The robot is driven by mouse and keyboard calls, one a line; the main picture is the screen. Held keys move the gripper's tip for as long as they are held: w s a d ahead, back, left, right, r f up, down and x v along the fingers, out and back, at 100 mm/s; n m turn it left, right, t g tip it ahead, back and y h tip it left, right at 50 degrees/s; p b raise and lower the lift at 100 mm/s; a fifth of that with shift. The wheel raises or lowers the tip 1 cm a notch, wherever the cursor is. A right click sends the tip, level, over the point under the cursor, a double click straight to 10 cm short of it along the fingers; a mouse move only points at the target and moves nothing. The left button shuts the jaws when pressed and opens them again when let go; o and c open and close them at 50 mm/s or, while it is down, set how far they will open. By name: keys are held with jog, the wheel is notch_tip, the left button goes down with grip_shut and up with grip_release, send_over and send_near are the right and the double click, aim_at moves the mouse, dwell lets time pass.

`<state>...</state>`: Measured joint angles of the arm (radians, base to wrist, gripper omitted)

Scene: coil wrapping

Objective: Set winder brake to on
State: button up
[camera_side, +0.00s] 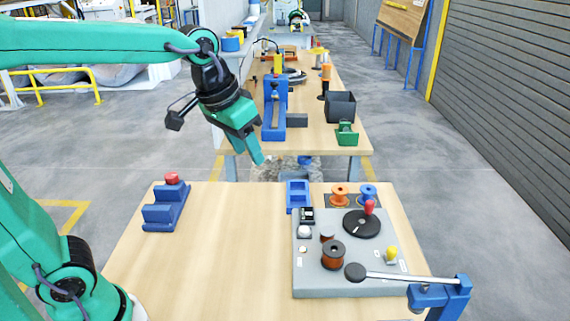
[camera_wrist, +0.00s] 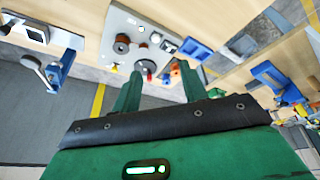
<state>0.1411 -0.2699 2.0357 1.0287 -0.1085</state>
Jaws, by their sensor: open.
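A grey winder panel (camera_side: 345,284) lies on the near table. It carries a black disc (camera_side: 355,229) with a red knob (camera_side: 369,206), a yellow-knobbed handle (camera_side: 392,253), a small black switch (camera_side: 307,214), a white knob (camera_side: 304,231) and copper-wound spools (camera_side: 333,254). A long metal lever (camera_side: 400,277) with a black ball end reaches over the panel's front from a blue bracket. I cannot tell which of these is the brake, or its setting. My gripper (camera_side: 259,160) is open and empty, high and left of the panel. The panel also shows beyond my fingers (camera_wrist: 160,72) in the wrist view.
A blue stepped block (camera_side: 165,212) with a red button stands at the left of the table. Orange and blue spools (camera_side: 341,195) and a blue tray (camera_side: 298,196) sit behind the panel. The table's middle is clear. A second bench (camera_side: 310,140) with tools stands behind.

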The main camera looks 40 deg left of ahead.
jog(key=w+d+g, duration=0.1)
jog(key=w+d, duration=0.3)
jog(key=w, duration=0.3)
jog(key=g, duration=0.3)
send_over(393, 249)
jog(key=shift+m+y, duration=0.3)
jog(key=shift+m, duration=0.1)
jog(key=f, duration=1.6)
jog(key=shift+a+f, duration=0.1)
jog(key=shift+a, duration=0.1)
jog(key=shift+w+d+f, duration=0.1)
jog(key=shift+d+f, duration=0.1)
jog(key=shift+f, duration=0.05)
jog(key=shift+f, duration=3.9)
grip_shut()
